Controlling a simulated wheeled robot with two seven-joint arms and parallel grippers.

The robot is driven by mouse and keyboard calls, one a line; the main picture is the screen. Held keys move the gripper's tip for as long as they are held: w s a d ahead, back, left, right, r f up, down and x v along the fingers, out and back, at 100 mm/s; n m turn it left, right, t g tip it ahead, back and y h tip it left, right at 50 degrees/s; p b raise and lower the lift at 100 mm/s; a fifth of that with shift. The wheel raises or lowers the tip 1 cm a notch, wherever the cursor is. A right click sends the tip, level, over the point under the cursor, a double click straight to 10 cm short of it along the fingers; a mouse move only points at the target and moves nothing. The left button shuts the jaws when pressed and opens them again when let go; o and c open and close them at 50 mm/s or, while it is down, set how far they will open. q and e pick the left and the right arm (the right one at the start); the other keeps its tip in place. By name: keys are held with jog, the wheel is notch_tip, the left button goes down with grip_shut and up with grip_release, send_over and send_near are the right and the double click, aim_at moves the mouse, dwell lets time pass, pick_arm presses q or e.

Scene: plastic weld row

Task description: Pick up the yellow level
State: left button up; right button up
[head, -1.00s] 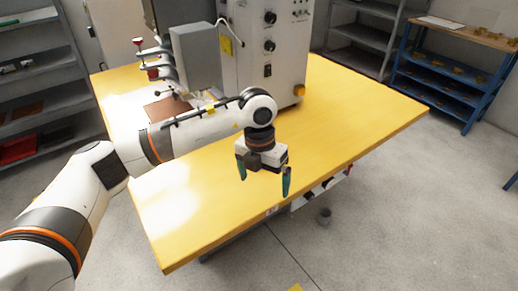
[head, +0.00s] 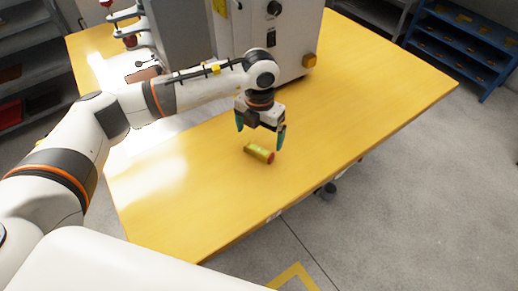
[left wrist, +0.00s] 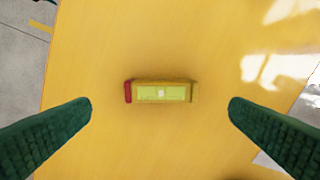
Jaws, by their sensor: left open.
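The yellow level (head: 259,153) lies on the yellow tabletop, below my left gripper in the head view. It is a short bar with a red end and a yellow-green face. In the left wrist view the level (left wrist: 162,92) lies crosswise in the middle, its red end to the left. My left gripper (head: 260,138) points down above it, open and empty. In the left wrist view its green fingers (left wrist: 160,108) stand apart on either side of the level, not touching it. My right gripper is not in view.
The yellow table (head: 370,90) is mostly clear around the level. A large grey machine (head: 268,35) stands behind my left arm. Blue shelving (head: 465,45) is at the far right, and grey shelving (head: 30,75) is at the left.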

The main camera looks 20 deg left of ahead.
aim_at(259, 150)
pick_arm(q)
jog(key=shift+w+f, duration=0.1)
jog(key=shift+f, duration=0.6)
notch_tip(259, 150, down, 4)
jog(key=shift+a+f+p, duration=0.1)
jog(key=shift+f+p, duration=0.1)
jog(key=shift+p, duration=0.2)
jog(key=shift+f, duration=0.2)
jog(key=c, duration=0.8)
jog(key=shift+c, duration=0.7)
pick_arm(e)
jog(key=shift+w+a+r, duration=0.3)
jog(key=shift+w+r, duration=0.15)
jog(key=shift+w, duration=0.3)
